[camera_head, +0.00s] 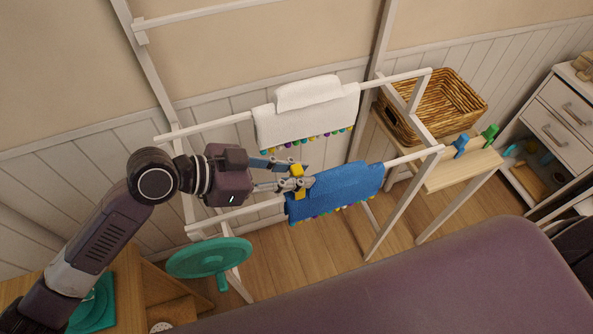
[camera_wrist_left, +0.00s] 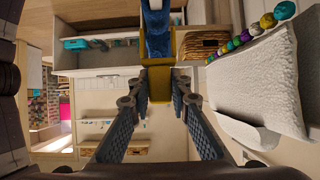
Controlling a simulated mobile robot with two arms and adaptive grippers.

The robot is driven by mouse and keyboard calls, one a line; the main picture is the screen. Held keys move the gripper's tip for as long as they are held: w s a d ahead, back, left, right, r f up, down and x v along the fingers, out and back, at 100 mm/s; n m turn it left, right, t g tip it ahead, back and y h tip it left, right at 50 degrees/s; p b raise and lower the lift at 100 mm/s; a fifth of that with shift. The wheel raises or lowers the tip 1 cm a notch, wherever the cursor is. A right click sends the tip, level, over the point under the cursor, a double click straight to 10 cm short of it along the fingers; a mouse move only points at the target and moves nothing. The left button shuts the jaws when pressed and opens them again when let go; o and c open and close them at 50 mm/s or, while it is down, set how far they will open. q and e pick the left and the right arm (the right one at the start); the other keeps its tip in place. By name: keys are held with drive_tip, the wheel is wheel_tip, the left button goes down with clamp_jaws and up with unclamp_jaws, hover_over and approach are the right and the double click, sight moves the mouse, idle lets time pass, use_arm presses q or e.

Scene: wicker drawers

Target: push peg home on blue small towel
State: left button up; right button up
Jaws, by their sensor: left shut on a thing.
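The small blue towel (camera_head: 345,185) hangs over the lower front rail of the white drying rack, with beads along its hem. It also shows in the left wrist view (camera_wrist_left: 157,35), at top centre. My left gripper (camera_head: 304,177) is at the towel's left end, shut on a yellow peg (camera_wrist_left: 158,85). In the left wrist view the peg sits between both fingertips, its far end against or around the blue towel. I cannot tell how far the peg is over the towel's edge. In the head view the fingers partly hide the peg (camera_head: 297,169). My right gripper is not in view.
A white towel (camera_head: 307,115) hangs on the rack's higher rail behind. A wicker basket (camera_head: 440,105) stands on a wooden shelf at right, with a blue peg (camera_head: 460,146) and a green peg (camera_head: 490,134) nearby. A teal round object (camera_head: 209,257) is below my left arm.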

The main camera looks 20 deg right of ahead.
use_arm(q)
drive_tip(key=shift+f+b, duration=1.4)
drive_tip(key=shift+f, duration=0.45)
drive_tip(key=o, duration=1)
drive_tip(key=shift+a+r, duration=0.1)
drive_tip(key=shift+a, duration=0.05)
drive_tip(key=v, duration=1.1)
drive_tip(key=shift+s+a+r, duration=0.1)
drive_tip(key=shift+a+r, duration=0.05)
drive_tip(key=shift+a, duration=0.2)
